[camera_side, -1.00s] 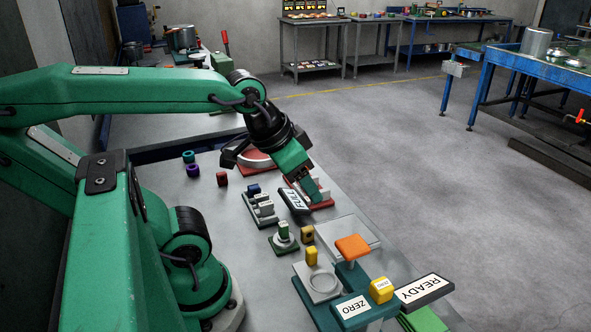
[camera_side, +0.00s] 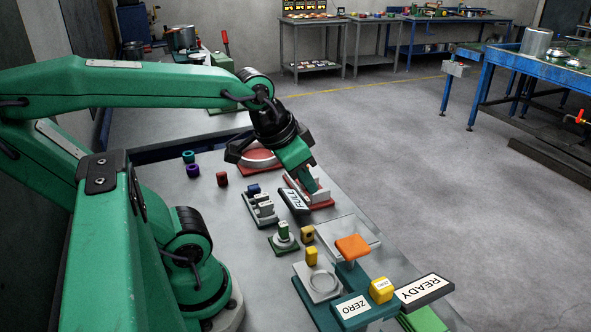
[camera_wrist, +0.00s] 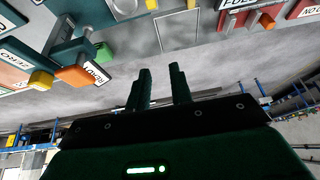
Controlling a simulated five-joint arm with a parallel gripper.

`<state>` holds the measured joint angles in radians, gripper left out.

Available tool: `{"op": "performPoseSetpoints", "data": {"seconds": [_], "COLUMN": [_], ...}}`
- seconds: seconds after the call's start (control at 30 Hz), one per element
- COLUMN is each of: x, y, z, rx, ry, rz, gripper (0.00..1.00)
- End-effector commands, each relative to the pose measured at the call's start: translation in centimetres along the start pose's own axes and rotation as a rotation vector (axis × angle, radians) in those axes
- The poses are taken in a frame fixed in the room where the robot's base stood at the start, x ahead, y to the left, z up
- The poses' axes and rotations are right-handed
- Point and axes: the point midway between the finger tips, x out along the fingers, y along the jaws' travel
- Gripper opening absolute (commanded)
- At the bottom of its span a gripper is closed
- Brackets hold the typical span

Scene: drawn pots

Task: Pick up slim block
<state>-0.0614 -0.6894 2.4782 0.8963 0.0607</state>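No block is clearly marked as the slim block. My gripper (camera_side: 312,188) is over the red tray at the bench's far right edge, behind the FULL sign. In the wrist view my gripper's two dark fingers (camera_wrist: 160,72) stand apart with nothing between them. Whether they touch the tray's pieces is hidden.
The FULL sign (camera_side: 294,201) stands just in front of my gripper. An orange block (camera_side: 352,246), a ZERO stand (camera_side: 354,306) and a READY sign (camera_side: 423,291) crowd the near end. Bare bench shows at left.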

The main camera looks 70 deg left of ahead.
Motion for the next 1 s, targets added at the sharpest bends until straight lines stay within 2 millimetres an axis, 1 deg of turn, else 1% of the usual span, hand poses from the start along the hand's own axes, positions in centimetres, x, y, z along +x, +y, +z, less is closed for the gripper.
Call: {"op": "performPoseSetpoints", "data": {"seconds": [0.17,0.27,0.5,0.73,0.9,1.0], "x": [1.6,2.6,5.3,7.8,9.6,10.4], "y": [-2.9,-4.9,-10.3,-15.8,-19.7,-21.4], "z": [-0.7,-0.9,-0.5,1.3,3.6,4.9], "rx": [0.002,0.006,0.011,0.008,0.003,0.000], "ry": [-0.072,-0.118,-0.234,-0.336,-0.400,-0.426], "rz": [-0.038,-0.056,-0.072,-0.054,-0.022,-0.002], "gripper": [0.22,0.22,0.22,0.22,0.22,0.22]}}
